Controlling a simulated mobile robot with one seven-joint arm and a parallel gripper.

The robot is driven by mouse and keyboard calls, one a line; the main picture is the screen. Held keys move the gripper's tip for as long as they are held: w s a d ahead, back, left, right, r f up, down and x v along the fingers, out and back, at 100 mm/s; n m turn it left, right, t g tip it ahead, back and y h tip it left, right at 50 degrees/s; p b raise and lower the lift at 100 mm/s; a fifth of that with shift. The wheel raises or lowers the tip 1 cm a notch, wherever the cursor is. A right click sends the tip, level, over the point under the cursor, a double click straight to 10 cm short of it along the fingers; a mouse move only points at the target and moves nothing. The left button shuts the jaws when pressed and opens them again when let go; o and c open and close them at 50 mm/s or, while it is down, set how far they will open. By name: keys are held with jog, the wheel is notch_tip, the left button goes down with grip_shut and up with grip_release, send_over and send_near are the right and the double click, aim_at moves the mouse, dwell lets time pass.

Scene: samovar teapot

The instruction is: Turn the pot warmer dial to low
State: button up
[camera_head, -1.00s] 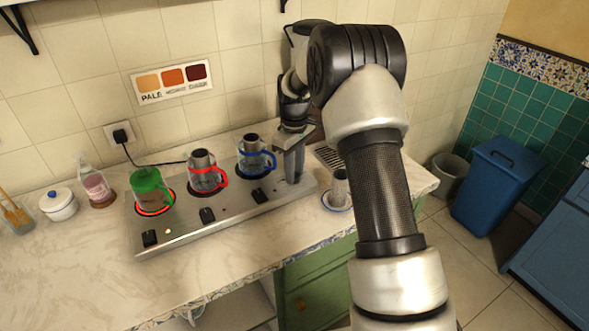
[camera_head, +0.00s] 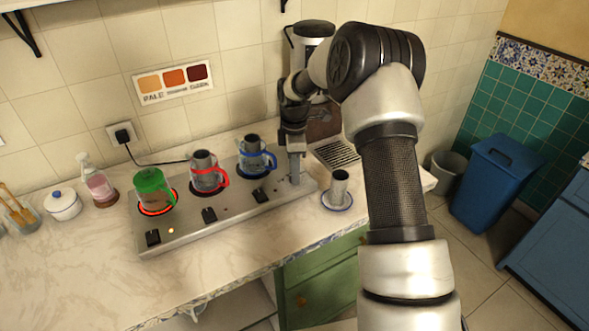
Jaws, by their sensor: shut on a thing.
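The pot warmer (camera_head: 180,243) is a long metal unit on the counter with three pots in a row. These are a green-lidded glass pot (camera_head: 152,185), a red-handled pot (camera_head: 206,172) and a blue-handled pot (camera_head: 256,157). Black switches (camera_head: 208,215) line its front edge. My gripper (camera_head: 296,180) points down at the warmer's right end, right of the blue-handled pot. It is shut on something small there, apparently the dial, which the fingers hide. I cannot read the dial's setting.
A metal cup on a saucer (camera_head: 337,207) stands close to the right of my gripper. A drip grate (camera_head: 337,153) lies behind it. A shade card (camera_head: 173,81) hangs on the wall. A white jar (camera_head: 62,206) and a pump bottle (camera_head: 97,186) stand at left. The front counter is clear.

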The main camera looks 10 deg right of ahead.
jog(key=shift+n, duration=0.3)
jog(key=o, duration=1)
jog(key=shift+o, duration=0.2)
notch_tip(320, 180, up, 18)
jog(key=p, duration=0.1)
jog(key=shift+f, duration=0.25)
